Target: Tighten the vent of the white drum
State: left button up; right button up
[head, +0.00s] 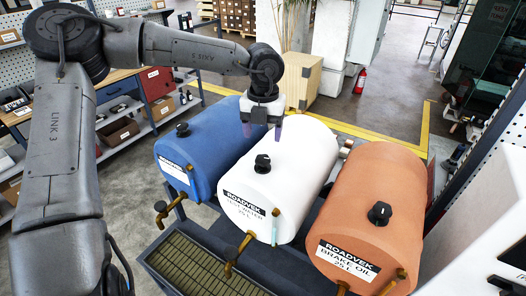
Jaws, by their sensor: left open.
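The white drum (305,150) lies on its side on a dark trolley (215,245), between a blue drum and an orange drum. Its vent is a black knob (262,163) on top, near the labelled front end. My left gripper (262,131) points down over the white drum, just above the knob in the picture. Its two fingers are apart with nothing between them, and they do not touch the knob. How high they are above the drum is hard to tell. My right gripper is out of view.
The blue drum (215,145) and the orange drum (372,200) each have a similar black knob on top. Brass taps (236,255) stick out at the front ends. A shelf unit (150,125) stands at the left. The floor behind is mostly clear.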

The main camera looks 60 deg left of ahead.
aim_at(263, 157)
pick_arm(q)
notch_tip(263, 157, down, 8)
jog(key=shift+r+p, duration=0.25)
jog(key=shift+p, duration=0.4)
jog(key=shift+c, duration=0.5)
